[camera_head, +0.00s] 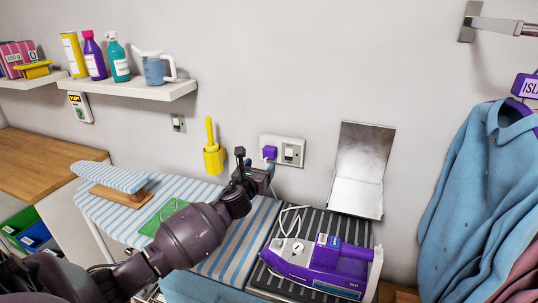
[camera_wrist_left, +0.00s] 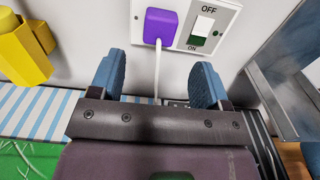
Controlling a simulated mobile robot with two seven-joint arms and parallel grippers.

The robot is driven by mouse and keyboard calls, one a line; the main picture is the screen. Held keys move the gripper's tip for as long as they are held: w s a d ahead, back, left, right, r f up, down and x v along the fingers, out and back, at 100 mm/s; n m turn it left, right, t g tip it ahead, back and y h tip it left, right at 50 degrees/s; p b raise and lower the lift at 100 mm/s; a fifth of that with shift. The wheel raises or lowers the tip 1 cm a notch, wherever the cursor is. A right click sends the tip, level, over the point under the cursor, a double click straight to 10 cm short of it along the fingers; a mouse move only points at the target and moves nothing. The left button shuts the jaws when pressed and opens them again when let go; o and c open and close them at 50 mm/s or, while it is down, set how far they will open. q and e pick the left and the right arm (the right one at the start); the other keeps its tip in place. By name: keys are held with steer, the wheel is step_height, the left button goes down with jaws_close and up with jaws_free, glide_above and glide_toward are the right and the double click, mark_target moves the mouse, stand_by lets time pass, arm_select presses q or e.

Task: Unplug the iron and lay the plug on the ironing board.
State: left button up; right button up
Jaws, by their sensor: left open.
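The purple plug (camera_head: 270,153) sits in the white wall socket (camera_head: 291,151), and its white cord hangs down. In the left wrist view the plug (camera_wrist_left: 160,25) is beyond and above my fingertips, with the cord running down between them. My left gripper (camera_wrist_left: 157,82) is open and empty, apart from the plug. In the head view it is just left of and below the socket. The purple iron (camera_head: 318,262) rests on a dark ribbed mat (camera_head: 300,228). The striped ironing board (camera_head: 235,250) lies beneath my left arm, which hides part of it. My right gripper is out of view.
A yellow holder (camera_head: 213,160) is on the wall left of the socket. A metal panel (camera_head: 358,170) stands to the right, with hanging shirts (camera_head: 478,195) beyond. A green cloth (camera_head: 163,216) and a small sleeve board (camera_head: 110,177) occupy part of the ironing board. The socket's switch (camera_wrist_left: 203,27) is beside the plug.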

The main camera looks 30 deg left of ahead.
mark_target(268, 155)
arm_select(q)
steer(key=b+x, duration=0.2)
steer(key=x, duration=0.4)
steer(key=shift+w+f+b, duration=0.1)
steer(key=shift+w+b, duration=0.25)
steer(key=shift+w, duration=0.05)
steer(key=shift+w+a, duration=0.2)
steer(key=shift+w, duration=0.6)
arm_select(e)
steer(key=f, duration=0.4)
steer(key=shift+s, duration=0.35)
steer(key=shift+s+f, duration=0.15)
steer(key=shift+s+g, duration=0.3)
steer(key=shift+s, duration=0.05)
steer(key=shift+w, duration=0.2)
